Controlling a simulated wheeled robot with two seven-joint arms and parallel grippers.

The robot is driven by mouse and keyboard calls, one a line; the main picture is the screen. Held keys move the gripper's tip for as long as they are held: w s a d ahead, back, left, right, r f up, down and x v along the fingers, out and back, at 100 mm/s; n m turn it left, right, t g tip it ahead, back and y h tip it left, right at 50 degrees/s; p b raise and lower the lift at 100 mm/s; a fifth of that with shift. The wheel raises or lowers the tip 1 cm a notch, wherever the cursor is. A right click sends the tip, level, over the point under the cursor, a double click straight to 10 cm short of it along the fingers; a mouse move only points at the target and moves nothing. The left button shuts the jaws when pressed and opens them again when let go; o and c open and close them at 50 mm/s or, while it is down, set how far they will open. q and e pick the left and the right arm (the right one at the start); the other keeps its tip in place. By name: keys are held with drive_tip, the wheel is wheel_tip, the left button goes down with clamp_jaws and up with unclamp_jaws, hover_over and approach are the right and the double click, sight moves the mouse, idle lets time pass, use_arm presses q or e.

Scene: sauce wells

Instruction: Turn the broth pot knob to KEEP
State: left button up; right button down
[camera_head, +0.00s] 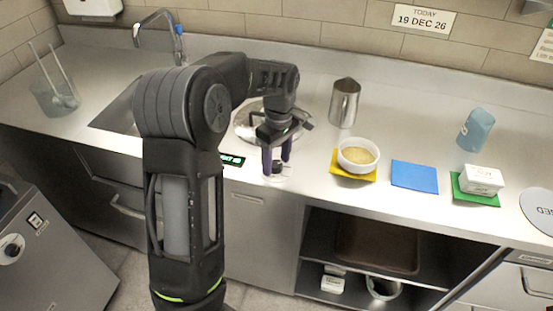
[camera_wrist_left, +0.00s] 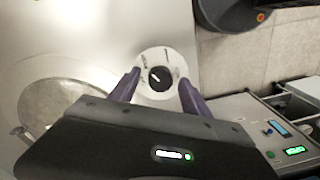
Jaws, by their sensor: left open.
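The broth pot knob is a small black knob (camera_wrist_left: 160,79) on a round white dial (camera_wrist_left: 152,58) with dark marks. Its pale pointer line slants toward the upper left in the left wrist view; the lettering is too small to read. In the head view the knob (camera_head: 278,164) is at the counter's front edge, partly hidden by my fingers. My left gripper (camera_head: 277,166) is open, its purple fingers on either side of the knob; I cannot tell whether they touch it. The round metal broth pot (camera_head: 243,122) is behind, partly covered by my arm. My right gripper is not in view.
A green-lit display (camera_head: 232,160) is left of the knob. A metal pitcher (camera_head: 344,103), a white bowl (camera_head: 358,165) on a yellow mat, a blue mat (camera_head: 414,176) and a white tub (camera_head: 482,178) stand to the right. The sink (camera_head: 112,115) is to the left.

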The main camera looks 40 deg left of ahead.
sight(278, 163)
use_arm(q)
drive_tip(key=r, duration=0.7)
drive_tip(key=shift+w+r+b, duration=0.2)
drive_tip(key=shift+r+b, duration=0.15)
drive_tip(key=shift+r, duration=0.05)
idle(0.3)
